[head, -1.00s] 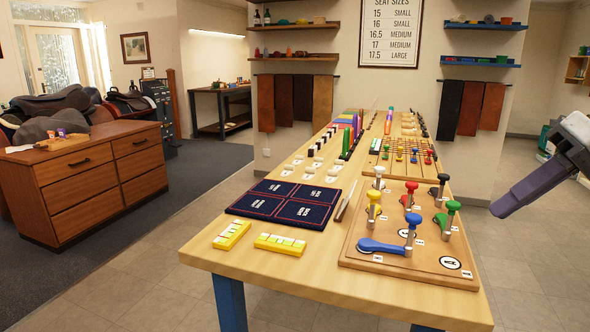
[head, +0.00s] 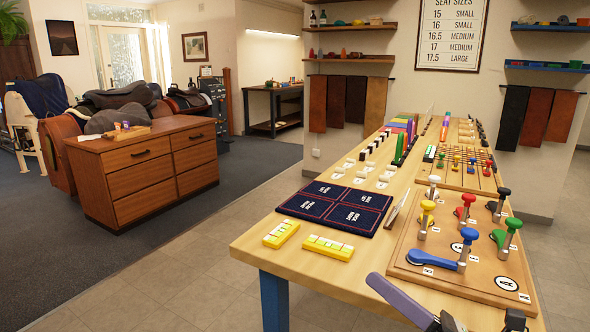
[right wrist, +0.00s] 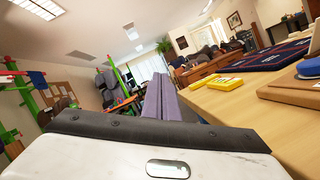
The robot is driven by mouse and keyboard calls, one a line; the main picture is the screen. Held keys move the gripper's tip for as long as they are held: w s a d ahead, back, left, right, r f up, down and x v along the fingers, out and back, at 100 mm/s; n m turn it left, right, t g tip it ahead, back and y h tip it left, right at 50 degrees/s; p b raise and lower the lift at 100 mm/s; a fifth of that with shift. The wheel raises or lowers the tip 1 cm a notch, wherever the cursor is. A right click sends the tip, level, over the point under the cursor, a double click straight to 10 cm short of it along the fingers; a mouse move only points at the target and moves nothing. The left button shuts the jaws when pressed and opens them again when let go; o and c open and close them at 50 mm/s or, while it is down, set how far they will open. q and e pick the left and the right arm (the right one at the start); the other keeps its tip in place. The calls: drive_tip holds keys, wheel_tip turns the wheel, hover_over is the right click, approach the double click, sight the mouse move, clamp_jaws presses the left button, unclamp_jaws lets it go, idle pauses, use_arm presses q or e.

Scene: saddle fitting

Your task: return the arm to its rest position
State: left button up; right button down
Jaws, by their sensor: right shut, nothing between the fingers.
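My right gripper (head: 398,298) is at the lower edge of the head view, in front of the workbench's near edge. Its purple fingers also show in the right wrist view (right wrist: 161,95), pressed together with nothing between them. In that view the wooden bench top (right wrist: 225,105) is to the right of the fingers. I cannot tell from the head view how far the fingers are from the bench edge. My left gripper is in neither view.
The workbench (head: 290,258) carries a board with coloured knobs (head: 410,262), a dark blue mat (head: 338,205) and two yellow blocks (head: 281,234). A wooden drawer chest (head: 150,175) with saddles behind stands at the left. The floor (head: 190,285) between them is clear.

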wheel_tip(320, 180, down, 12)
drive_tip(key=s+d+f+m+t+h, duration=0.1)
drive_tip(key=s+d+m+t+h, duration=0.15)
drive_tip(key=m+h, duration=1)
drive_tip(key=s+a+f+m+g, duration=0.2)
drive_tip(key=s+f+m+g, duration=0.6)
drive_tip(key=s+f+m, duration=1.2)
wheel_tip(320, 180, down, 2)
drive_tip(key=m+h, duration=0.1)
drive_tip(key=m, duration=0.3)
drive_tip(key=shift+s+p, duration=0.3)
drive_tip(key=shift+s, duration=0.05)
